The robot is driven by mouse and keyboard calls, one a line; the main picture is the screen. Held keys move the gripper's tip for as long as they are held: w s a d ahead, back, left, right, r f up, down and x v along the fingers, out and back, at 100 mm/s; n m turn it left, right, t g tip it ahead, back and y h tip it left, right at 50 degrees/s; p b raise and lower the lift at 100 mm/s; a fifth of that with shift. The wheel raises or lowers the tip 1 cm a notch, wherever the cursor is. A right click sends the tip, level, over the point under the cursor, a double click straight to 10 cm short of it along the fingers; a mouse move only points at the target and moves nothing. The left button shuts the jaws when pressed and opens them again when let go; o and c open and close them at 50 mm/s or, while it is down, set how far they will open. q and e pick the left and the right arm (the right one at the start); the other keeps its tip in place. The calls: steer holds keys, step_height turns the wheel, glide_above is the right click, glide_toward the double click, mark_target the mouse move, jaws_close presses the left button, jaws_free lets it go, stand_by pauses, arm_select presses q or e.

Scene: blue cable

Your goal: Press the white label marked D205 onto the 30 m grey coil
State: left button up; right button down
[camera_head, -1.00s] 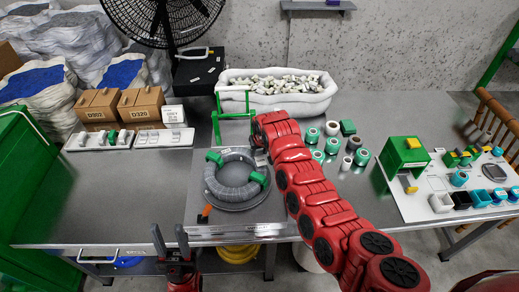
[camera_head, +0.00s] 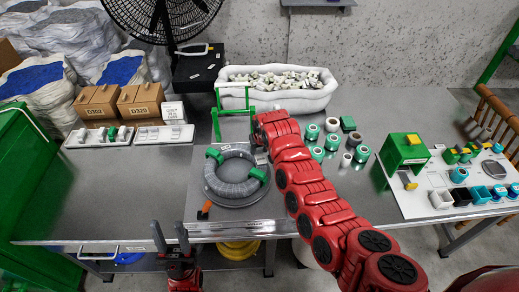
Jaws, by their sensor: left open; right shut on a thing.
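The grey coil (camera_head: 236,188) lies on a round plate on the metal work plate. Two green clamps sit on it, at its upper left (camera_head: 214,155) and right (camera_head: 258,175). My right gripper (camera_head: 262,158) is at the coil's upper right edge, at the far end of the red arm. Its fingertips are mostly hidden by the arm. A small pale piece, probably the label (camera_head: 261,159), shows at that spot; its print is too small to read. My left gripper (camera_head: 170,238) is open and empty in front of the table's near edge, away from the coil.
Boxes marked D302 (camera_head: 99,101) and D320 (camera_head: 141,100) stand at the back left behind white trays (camera_head: 165,135). A white bin (camera_head: 277,107) is at the back. Green rolls (camera_head: 317,153) and a white board (camera_head: 440,202) are on the right.

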mark_target(260, 155)
steer(key=shift+f+b, duration=0.45)
steer(key=shift+f, duration=0.05)
stand_by(0.8)
steer(key=shift+c, duration=1)
jaws_free()
steer(key=shift+r, duration=0.1)
steer(key=shift+r+p, duration=0.5)
steer(key=shift+r, duration=0.75)
steer(key=shift+r+p, duration=0.3)
steer(key=shift+r, duration=1.9)
